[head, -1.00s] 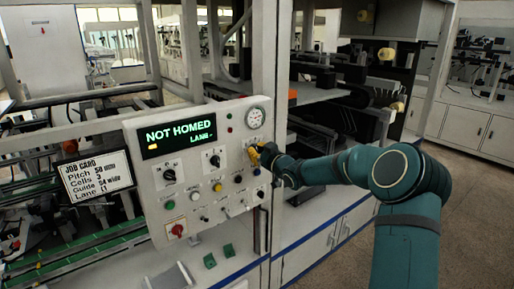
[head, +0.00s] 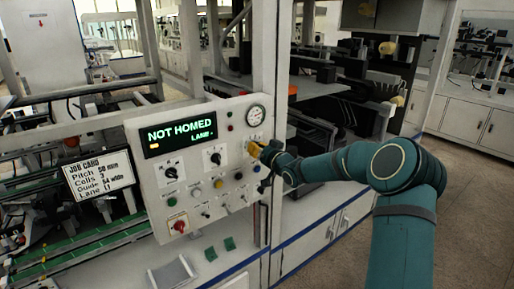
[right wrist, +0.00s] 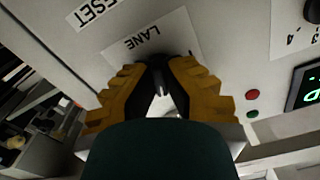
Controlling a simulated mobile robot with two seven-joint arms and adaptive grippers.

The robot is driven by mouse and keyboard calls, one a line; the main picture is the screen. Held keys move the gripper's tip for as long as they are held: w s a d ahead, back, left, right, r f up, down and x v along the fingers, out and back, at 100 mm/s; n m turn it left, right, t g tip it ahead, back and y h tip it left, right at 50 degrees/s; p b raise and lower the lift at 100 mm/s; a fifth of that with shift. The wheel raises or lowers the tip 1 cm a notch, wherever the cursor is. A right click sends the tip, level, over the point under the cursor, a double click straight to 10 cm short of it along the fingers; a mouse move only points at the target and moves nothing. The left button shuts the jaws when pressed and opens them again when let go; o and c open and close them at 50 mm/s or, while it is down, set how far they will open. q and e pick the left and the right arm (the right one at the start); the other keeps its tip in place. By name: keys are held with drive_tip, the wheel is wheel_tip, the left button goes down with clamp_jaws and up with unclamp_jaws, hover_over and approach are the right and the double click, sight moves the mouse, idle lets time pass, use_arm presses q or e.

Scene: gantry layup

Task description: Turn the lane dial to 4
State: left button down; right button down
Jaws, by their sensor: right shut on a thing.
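The control panel (head: 146,178) stands in front of me, and its display (head: 180,133) reads NOT HOMED with LANE and a dash-like mark. My right gripper (head: 255,149) is at the panel's right side, below the round gauge. In the right wrist view its yellow fingers (right wrist: 160,88) are shut on a dark knob (right wrist: 161,80), the lane dial, in front of the LANE label (right wrist: 143,41). The fingers hide most of the dial, so its setting cannot be read. My left gripper is not in view.
A job card (head: 98,179) left of the panel lists pitch, cells, guide and lane. Two other dark dials (head: 171,173) (head: 215,157), a red knob (head: 179,225), buttons and toggles share the panel. A gauge (head: 255,115) sits above my gripper. Floor at right is clear.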

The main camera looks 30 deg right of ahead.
drive_tip(key=shift+r, duration=0.4)
drive_tip(key=c, duration=1)
unclamp_jaws()
drive_tip(key=shift+w, duration=0.1)
drive_tip(key=shift+c, duration=0.2)
drive_tip(key=shift+w+a+f, duration=0.1)
drive_tip(key=shift+f, duration=0.15)
drive_tip(key=s+d, duration=0.1)
drive_tip(key=s, duration=1.1)
drive_tip(key=shift+f, duration=0.1)
